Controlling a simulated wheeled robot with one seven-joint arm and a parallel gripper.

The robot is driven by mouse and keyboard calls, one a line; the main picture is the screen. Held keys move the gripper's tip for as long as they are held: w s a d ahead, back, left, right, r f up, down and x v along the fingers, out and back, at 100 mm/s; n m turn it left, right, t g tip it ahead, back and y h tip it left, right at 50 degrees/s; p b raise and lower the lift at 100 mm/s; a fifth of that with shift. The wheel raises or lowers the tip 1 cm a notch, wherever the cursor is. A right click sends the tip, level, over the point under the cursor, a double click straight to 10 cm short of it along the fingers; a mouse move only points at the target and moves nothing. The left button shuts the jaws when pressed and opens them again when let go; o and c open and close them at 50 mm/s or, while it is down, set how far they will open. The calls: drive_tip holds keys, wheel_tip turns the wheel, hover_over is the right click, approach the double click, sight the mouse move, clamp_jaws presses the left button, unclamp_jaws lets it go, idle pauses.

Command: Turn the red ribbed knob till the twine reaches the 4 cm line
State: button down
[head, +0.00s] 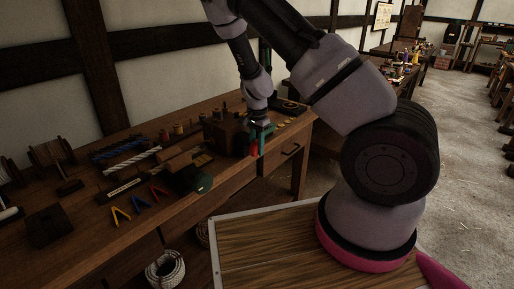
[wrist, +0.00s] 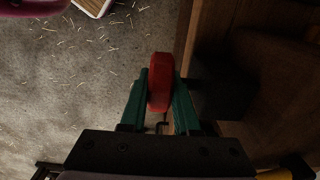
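The red knob (wrist: 160,82) shows edge-on in the wrist view, between the two green fingers of my gripper (wrist: 160,92). The fingers lie close against both its sides, and I see no clear gap. In the head view the knob (head: 254,151) is a small red patch at the front edge of the bench, beside a dark wooden block (head: 226,132). My gripper (head: 262,133) reaches down to it there. The knob's ribs are too small to make out. I cannot make out the twine or the 4 cm line in either view.
The wooden bench (head: 150,218) carries spools, coloured cords (head: 122,150), yellow, blue and red V-shaped pieces (head: 121,216) and a dark green round item (head: 203,183). A white coiled basket (head: 165,270) stands on the floor below. Open floor (head: 460,150) lies to the right.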

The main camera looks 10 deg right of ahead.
idle(0.3)
drive_tip(key=g+y, duration=0.2)
drive_tip(key=y, duration=0.1)
drive_tip(key=shift+w+d, duration=0.15)
drive_tip(key=shift+d, duration=0.1)
drive_tip(key=g+y, duration=0.3)
drive_tip(key=y, duration=0.1)
drive_tip(key=shift+f+y, duration=0.15)
drive_tip(key=shift+y, duration=0.25)
drive_tip(key=g+y, duration=0.3)
drive_tip(key=shift+f, duration=0.15)
drive_tip(key=g+y, duration=0.2)
drive_tip(key=y, duration=0.1)
drive_tip(key=shift+f+g+y, duration=0.1)
drive_tip(key=shift+g+y, duration=0.2)
drive_tip(key=shift+y, duration=0.1)
drive_tip(key=c, duration=0.6)
unclamp_jaws()
drive_tip(key=shift+c, duration=0.2)
drive_tip(key=shift+w+d, duration=0.1)
